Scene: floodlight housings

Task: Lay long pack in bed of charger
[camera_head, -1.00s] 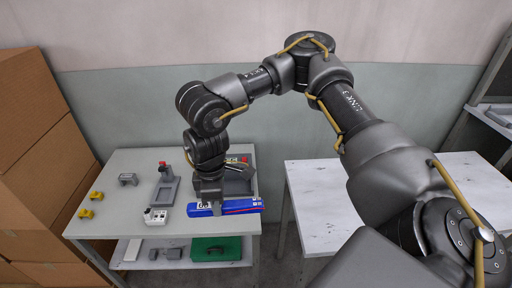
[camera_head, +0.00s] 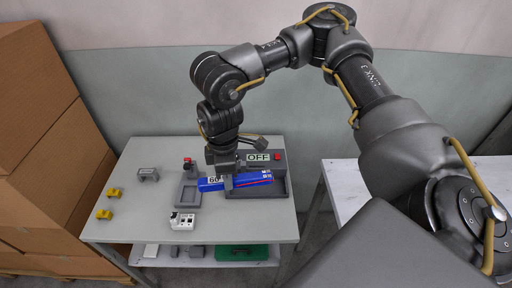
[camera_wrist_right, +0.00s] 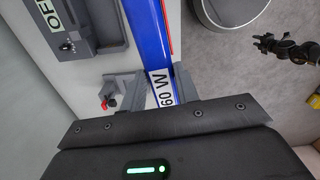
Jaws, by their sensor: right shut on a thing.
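The long pack (camera_head: 250,179) is a blue bar with white labels and a red stripe. My right gripper (camera_head: 222,180) is shut on it near its left, "60 W" end. The pack also shows in the right wrist view (camera_wrist_right: 148,32), between the fingers (camera_wrist_right: 162,88). The charger (camera_head: 281,188) is a dark grey tray with an OFF sign and a red button. In the head view the pack crosses in front of its bed; in the right wrist view the charger (camera_wrist_right: 108,48) lies beside and below the pack. The gripper hides part of both. My left gripper is not in view.
On the grey table (camera_head: 135,215), a smaller grey stand with a red knob (camera_head: 188,185) is left of the pack. A white socket block (camera_head: 182,221), yellow pieces (camera_head: 104,214) and a grey bracket (camera_head: 148,174) lie further left. A green tray (camera_head: 243,253) is on the lower shelf.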

